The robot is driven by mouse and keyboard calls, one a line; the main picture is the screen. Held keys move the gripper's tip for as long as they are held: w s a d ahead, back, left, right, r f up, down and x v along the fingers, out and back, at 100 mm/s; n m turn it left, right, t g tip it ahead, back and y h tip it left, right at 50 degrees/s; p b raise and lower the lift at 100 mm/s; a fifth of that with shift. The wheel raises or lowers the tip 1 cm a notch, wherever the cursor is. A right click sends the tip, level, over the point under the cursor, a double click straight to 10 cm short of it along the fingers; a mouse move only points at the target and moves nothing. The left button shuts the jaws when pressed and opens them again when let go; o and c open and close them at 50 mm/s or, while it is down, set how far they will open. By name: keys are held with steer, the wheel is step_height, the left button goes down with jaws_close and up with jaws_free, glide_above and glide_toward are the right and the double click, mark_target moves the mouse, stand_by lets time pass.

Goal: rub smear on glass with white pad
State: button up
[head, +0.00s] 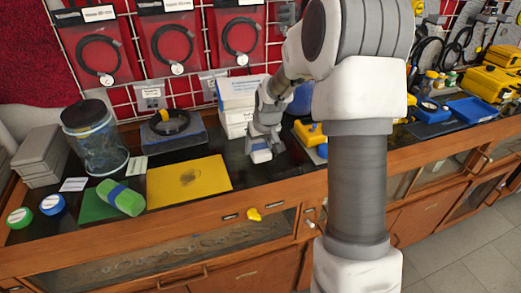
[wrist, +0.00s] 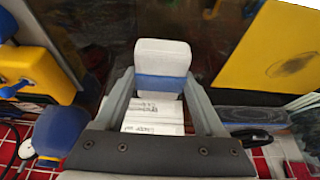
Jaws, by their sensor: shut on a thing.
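My gripper (head: 262,146) is shut on the white pad (head: 261,156), above the dark glossy counter, right of the yellow panel. In the wrist view, the white pad (wrist: 162,55) with its blue band sits between the two fingers (wrist: 160,84). A dark, roundish smear (head: 190,177) shows on the yellow panel (head: 215,168), which lies flat on the counter. In the wrist view, the smear (wrist: 291,63) is at the upper right on the yellow panel (wrist: 265,40), apart from the pad. Whether the pad touches the counter I cannot tell.
A green pad with a blue band (head: 126,201) lies left of the panel on a green sheet (head: 92,206). A glass jar (head: 95,140) and a coil on a blue-grey box (head: 178,138) stand behind. White boxes (head: 238,105) stand behind my gripper. A yellow knob (head: 254,214) is on the front edge.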

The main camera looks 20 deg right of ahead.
steer(key=shift+r+p, duration=1.3)
steer(key=shift+r, duration=1.05)
